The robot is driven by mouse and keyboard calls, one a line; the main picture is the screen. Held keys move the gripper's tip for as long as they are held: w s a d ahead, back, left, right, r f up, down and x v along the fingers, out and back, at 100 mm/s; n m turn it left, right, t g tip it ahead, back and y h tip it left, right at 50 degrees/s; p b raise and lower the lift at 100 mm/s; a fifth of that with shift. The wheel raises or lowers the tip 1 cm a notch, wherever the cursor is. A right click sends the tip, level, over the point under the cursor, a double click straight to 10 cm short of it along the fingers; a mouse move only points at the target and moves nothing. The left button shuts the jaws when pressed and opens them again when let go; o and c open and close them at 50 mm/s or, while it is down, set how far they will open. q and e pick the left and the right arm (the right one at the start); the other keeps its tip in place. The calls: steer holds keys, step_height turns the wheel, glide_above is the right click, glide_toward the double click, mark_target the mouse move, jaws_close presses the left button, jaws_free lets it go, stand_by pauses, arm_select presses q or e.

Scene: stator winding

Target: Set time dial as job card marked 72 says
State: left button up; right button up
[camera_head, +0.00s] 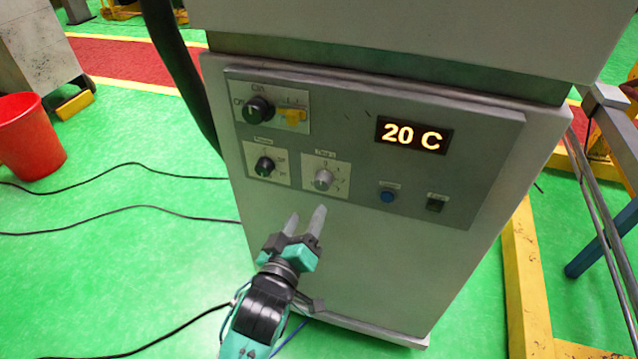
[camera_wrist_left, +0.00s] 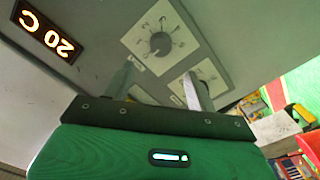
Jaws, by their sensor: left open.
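Two dials on white plates sit low on the cabinet's panel: a grey dial (camera_head: 323,180) and, left of it, a black dial (camera_head: 265,166). Their labels are too small to read surely, so I cannot tell which is the time dial. My left gripper (camera_head: 304,220) is open and empty, its fingertips just below the grey dial and apart from it. In the left wrist view, the grey dial (camera_wrist_left: 160,43) shows beyond the gripper (camera_wrist_left: 158,84), its plate ringed with marks. A finger partly covers the other plate. No card marked 72 shows. My right gripper is not in view.
The panel also has a lit display (camera_head: 414,136) reading 20 C, a black rotary switch (camera_head: 258,110) beside a yellow part (camera_head: 292,115), a blue button (camera_head: 387,197) and a small dark switch (camera_head: 436,204). A red bucket (camera_head: 28,137) and cables lie left. Yellow rails stand right.

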mark_target(321, 185)
arm_select(q)
steer(key=p+x, duration=0.1)
steer(key=x, duration=0.7)
steer(key=shift+w+d, duration=0.1)
steer(key=shift+w, duration=0.3)
steer(key=shift+w+d+f, duration=0.1)
steer(key=shift+w+d, duration=0.1)
steer(key=shift+w, duration=0.4)
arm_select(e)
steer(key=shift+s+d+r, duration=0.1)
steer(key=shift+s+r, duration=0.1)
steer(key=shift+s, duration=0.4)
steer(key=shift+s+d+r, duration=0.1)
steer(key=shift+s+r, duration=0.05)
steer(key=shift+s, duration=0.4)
arm_select(q)
steer(key=shift+c, duration=0.3)
steer(key=shift+p, duration=0.3)
steer(key=c, duration=0.9)
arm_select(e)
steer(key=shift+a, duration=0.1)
